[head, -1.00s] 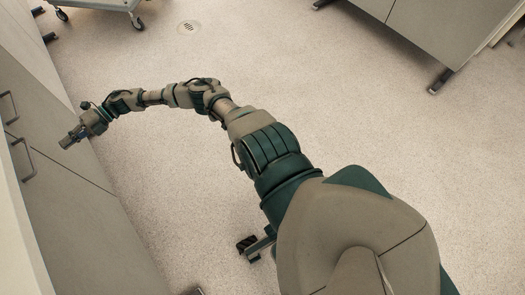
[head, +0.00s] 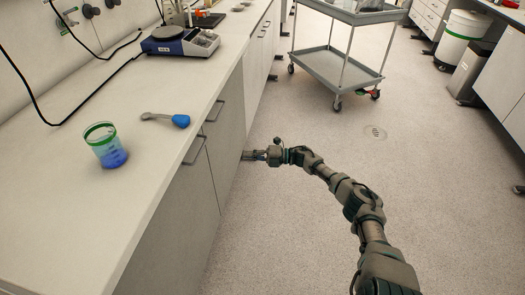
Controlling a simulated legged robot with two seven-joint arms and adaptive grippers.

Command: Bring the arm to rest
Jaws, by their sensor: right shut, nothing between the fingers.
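My right arm reaches in from the lower right over the floor. My right gripper (head: 252,155) is shut and empty. It shows beside the cabinet fronts below the counter edge; whether it touches them I cannot tell. My left gripper is not in view.
A white counter (head: 60,215) runs along the left. On it are a green-rimmed cup with blue contents (head: 106,146), a blue-ended scoop (head: 170,119) and a blue scale (head: 178,42). Drawer handles (head: 193,150) stick out.

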